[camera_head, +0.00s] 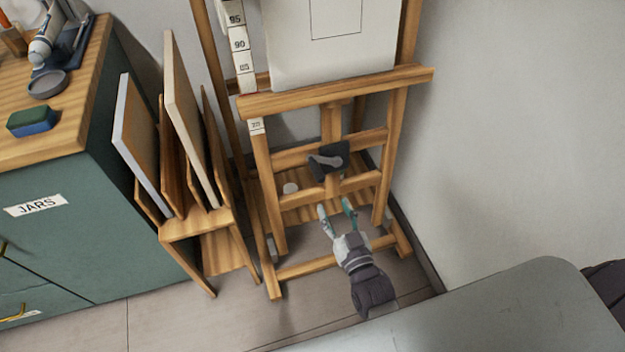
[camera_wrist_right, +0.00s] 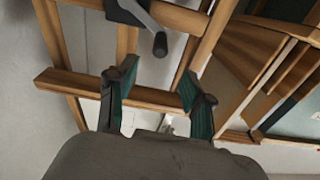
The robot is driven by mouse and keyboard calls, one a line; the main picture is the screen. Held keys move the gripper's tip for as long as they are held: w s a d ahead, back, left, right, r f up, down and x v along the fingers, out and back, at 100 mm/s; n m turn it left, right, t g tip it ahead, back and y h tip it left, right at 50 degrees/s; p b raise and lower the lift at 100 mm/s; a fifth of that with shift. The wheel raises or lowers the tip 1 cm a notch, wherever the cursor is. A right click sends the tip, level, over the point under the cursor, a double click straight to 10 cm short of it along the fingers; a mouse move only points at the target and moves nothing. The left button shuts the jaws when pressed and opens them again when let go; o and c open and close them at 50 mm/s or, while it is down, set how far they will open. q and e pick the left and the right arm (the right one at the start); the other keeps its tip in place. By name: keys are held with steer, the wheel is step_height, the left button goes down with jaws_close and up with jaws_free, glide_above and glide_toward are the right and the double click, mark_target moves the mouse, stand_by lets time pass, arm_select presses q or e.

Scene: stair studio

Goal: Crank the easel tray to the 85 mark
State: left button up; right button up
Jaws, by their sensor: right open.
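The wooden easel (camera_head: 262,160) stands against the wall with a white canvas (camera_head: 330,45) on its tray (camera_head: 335,90). A white scale strip (camera_head: 239,42) on the left post shows 95 and 90, with smaller marks lower down. The tray's left end sits just below the mark under 90. The crank (camera_head: 327,161), a dark box with a grey handle, is on the middle post. It also shows at the top of the right wrist view (camera_wrist_right: 150,25). My right gripper (camera_head: 337,207) is open and empty, below the crank and apart from it. My left gripper is not in view.
A rack (camera_head: 197,222) with upright panels stands left of the easel. A green cabinet (camera_head: 70,225) labelled JARS is further left, with a sponge (camera_head: 33,121) and a dish (camera_head: 48,84) on top. A grey surface (camera_head: 480,320) fills the lower right.

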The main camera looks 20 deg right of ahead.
mark_target(317, 173)
steer(key=w, duration=0.3)
steer(key=w+b, duration=0.1)
steer(key=w, duration=0.7)
steer(key=shift+w+a+b, duration=0.15)
steer(key=shift+a+b, duration=0.1)
steer(key=shift+b, duration=0.05)
steer(key=shift+w, duration=0.45)
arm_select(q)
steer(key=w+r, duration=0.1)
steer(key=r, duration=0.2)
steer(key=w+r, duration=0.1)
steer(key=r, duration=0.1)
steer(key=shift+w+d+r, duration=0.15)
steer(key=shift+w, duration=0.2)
arm_select(e)
jaws_close()
